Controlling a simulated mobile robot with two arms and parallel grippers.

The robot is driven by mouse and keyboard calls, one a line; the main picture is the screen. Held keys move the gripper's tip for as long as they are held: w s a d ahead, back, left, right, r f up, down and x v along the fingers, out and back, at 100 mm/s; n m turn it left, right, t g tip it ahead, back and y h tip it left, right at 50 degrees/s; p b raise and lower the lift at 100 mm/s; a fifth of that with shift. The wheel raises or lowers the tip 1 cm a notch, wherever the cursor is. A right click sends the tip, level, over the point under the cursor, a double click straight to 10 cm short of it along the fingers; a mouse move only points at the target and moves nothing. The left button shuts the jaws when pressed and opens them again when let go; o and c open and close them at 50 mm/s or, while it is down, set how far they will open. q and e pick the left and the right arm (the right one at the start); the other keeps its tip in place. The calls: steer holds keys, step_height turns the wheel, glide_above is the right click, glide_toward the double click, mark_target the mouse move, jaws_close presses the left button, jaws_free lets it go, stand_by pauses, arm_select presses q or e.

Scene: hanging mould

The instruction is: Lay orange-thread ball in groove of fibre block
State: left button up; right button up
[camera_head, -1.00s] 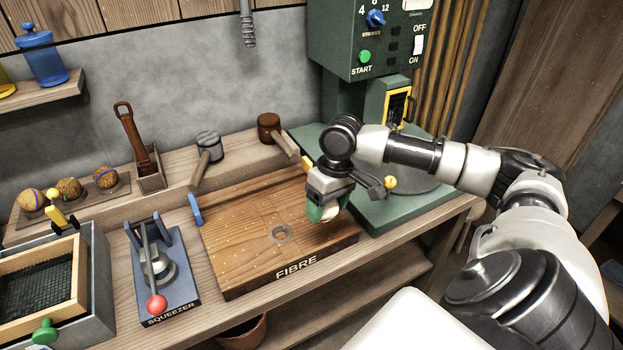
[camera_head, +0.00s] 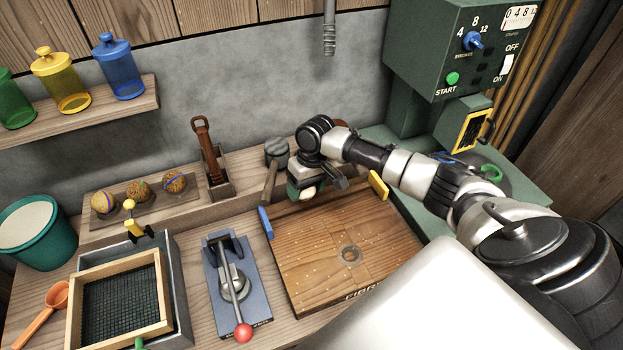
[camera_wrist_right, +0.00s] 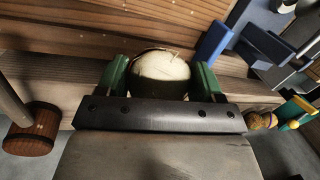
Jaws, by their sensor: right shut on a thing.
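My right gripper (camera_head: 303,190) is shut on a cream, rounded thing (camera_wrist_right: 160,72), held between green fingers above the back of the fibre block. Its underside is hidden, and no orange thread shows on it. The fibre block (camera_head: 318,244) is a wide wooden slab with its FIBRE label partly covered at the front. My left gripper is out of view.
The squeezer (camera_head: 236,285) with a red knob stands left of the block. A sieve box (camera_head: 120,295) is further left. A blue stop (camera_head: 266,222) and yellow stop (camera_head: 379,186) edge the block. A green machine (camera_head: 450,45) stands behind right.

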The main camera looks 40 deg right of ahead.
steer(key=shift+s+f, duration=0.1)
steer(key=shift+f, duration=0.25)
steer(key=shift+s+f+b, duration=0.1)
steer(key=shift+f+b, duration=0.15)
steer(key=shift+b, duration=0.4)
step_height(320, 180, down, 4)
steer(key=b, duration=0.5)
steer(key=shift+f, duration=0.15)
steer(key=shift+f+p, duration=0.15)
steer(key=shift+p, duration=0.2)
steer(key=shift+f, duration=1.1)
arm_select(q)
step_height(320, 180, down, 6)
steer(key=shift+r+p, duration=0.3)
arm_select(e)
steer(key=shift+f, duration=0.1)
